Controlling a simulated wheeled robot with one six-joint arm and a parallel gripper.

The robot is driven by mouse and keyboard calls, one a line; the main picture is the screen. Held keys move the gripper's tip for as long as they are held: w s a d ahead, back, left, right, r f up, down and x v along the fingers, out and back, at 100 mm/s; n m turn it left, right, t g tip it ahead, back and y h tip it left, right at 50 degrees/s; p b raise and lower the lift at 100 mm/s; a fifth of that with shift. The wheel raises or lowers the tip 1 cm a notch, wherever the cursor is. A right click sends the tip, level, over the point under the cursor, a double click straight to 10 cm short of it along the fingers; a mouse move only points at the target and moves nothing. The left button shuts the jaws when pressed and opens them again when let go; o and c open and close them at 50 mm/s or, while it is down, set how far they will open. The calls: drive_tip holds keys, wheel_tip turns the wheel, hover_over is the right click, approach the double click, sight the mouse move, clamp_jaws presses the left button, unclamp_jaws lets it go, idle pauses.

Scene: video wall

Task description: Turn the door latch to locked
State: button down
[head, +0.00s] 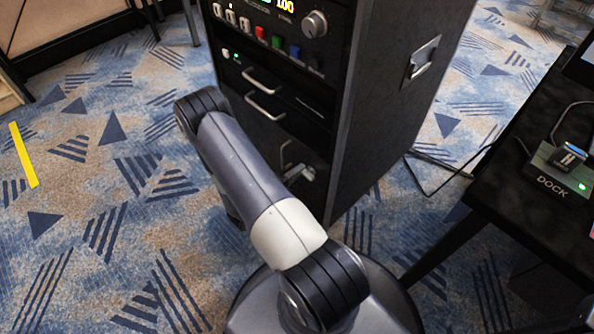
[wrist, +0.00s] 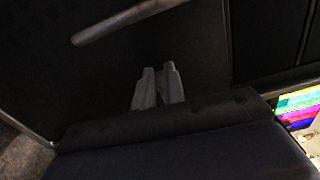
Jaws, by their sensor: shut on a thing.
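My gripper (wrist: 157,72) shows in the wrist view as two pale grey fingers, close together, tips against the dark front of the rack door (wrist: 205,45). They are shut on the door latch, which is small and mostly hidden at the fingertips. In the head view a small pale metal piece (head: 302,174) shows low on the rack front beside my arm; I cannot tell how much is latch and how much is fingertip. The latch's angle cannot be read. A grey bar handle (wrist: 125,24) lies above and left of the fingers in the wrist view.
The black rack (head: 375,110) has drawer handles (head: 262,80) and coloured buttons (head: 277,41) above. A black table (head: 515,205) with a dock (head: 560,170) stands at right. Cables run to the floor between them.

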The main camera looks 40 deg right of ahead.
drive_tip(key=shift+f+n, duration=0.1)
drive_tip(key=shift+n, duration=0.3)
drive_tip(key=c, duration=1.5)
unclamp_jaws()
drive_tip(key=a, duration=0.3)
drive_tip(key=a+p, duration=0.1)
drive_tip(key=a, duration=0.3)
drive_tip(key=s+a, duration=0.1)
drive_tip(key=a, duration=0.2)
drive_tip(key=shift+a+p, duration=0.35)
drive_tip(key=shift+a, duration=0.05)
drive_tip(key=shift+w+d, duration=0.1)
drive_tip(key=d, duration=0.3)
drive_tip(key=d+b, duration=0.1)
drive_tip(key=d, duration=0.6)
drive_tip(key=shift+w+d+b, duration=0.3)
drive_tip(key=shift+w+b, duration=0.05)
drive_tip(key=shift+w, duration=0.05)
